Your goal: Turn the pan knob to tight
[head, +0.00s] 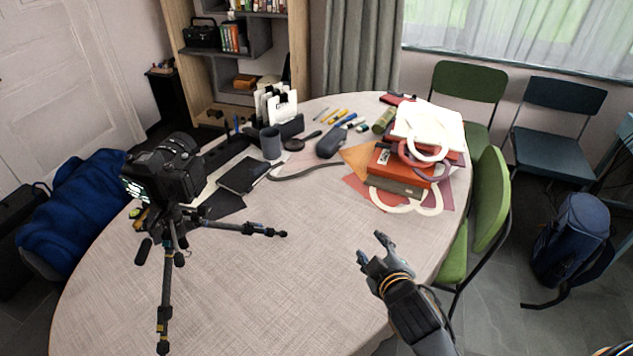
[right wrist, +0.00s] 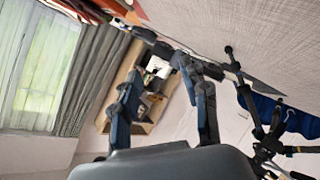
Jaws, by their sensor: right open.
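A black camera (head: 165,175) sits on a small dark tripod (head: 168,262) with spread legs at the left of the round table (head: 290,270). The pan knob is too small to pick out among the dark parts of the tripod head (head: 178,216), so its setting cannot be read. My right gripper (head: 370,247) is open and empty above the table's right front part, well apart to the right of the tripod. In the right wrist view, its two fingers (right wrist: 158,68) stand apart, and part of the tripod (right wrist: 268,140) shows at the right edge. My left gripper is not in view.
A stack of red boxes and books (head: 400,170) stands at the table's back right. A dark notebook (head: 243,175), a grey mug (head: 270,142) and a dark pouch (head: 331,142) lie behind the tripod. The table's middle and front are clear. Green chairs (head: 490,200) stand at the right.

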